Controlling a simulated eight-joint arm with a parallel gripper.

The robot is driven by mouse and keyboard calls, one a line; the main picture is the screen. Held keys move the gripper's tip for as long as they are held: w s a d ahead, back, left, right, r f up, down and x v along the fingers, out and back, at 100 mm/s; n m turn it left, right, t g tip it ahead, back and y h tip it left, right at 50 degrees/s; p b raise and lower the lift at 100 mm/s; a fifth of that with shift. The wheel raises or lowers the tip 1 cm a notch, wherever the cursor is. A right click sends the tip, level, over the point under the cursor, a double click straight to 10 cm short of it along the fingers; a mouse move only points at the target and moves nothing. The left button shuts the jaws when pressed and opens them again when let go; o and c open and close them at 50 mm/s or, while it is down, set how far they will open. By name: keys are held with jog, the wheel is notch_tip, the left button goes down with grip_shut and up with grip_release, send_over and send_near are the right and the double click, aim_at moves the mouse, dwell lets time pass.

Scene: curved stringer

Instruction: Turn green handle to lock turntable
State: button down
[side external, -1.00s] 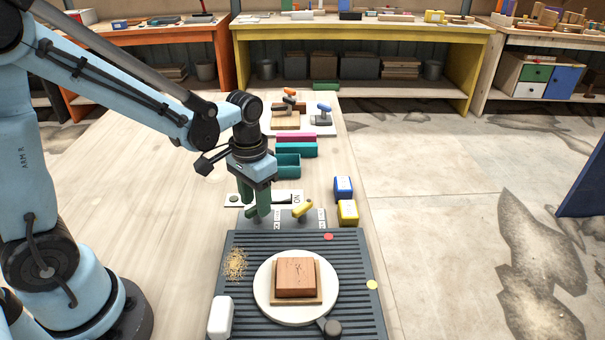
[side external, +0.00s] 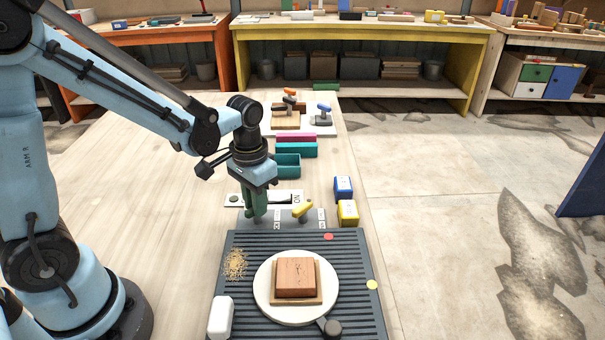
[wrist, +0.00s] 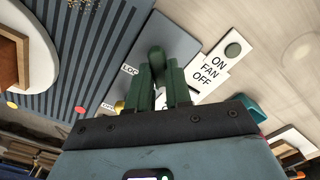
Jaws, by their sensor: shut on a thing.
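My gripper (side external: 256,212) points down over the grey control plate (side external: 284,223). In the wrist view, its green fingers (wrist: 160,80) are shut on the green handle (wrist: 156,58), whose rounded end shows between them. In the side view the fingers hide most of the handle. The white round turntable (side external: 262,302) sits on the dark ribbed board (side external: 353,265) and carries a brown block (side external: 296,274) on a thin wooden piece. Its rim also shows at the upper left of the wrist view (wrist: 48,60). Lettering beside the handle is partly hidden.
A yellow handle (side external: 303,208) stands just right of my gripper. An ON/FAN/OFF switch plate (wrist: 215,68) lies behind. Blue (side external: 343,187) and yellow (side external: 348,211) boxes stand right. A white block (side external: 220,316) and a sawdust pile (side external: 235,264) lie on the board's left.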

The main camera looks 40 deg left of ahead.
jog(key=shift+m, duration=0.3)
jog(key=m, duration=0.3)
jog(key=shift+m, duration=0.4)
jog(key=m, duration=0.4)
jog(key=shift+m, duration=0.3)
jog(key=m, duration=0.4)
jog(key=shift+m, duration=2.5)
jog(key=c, duration=1)
grip_release()
jog(key=shift+c, duration=0.2)
jog(key=shift+r, duration=0.1)
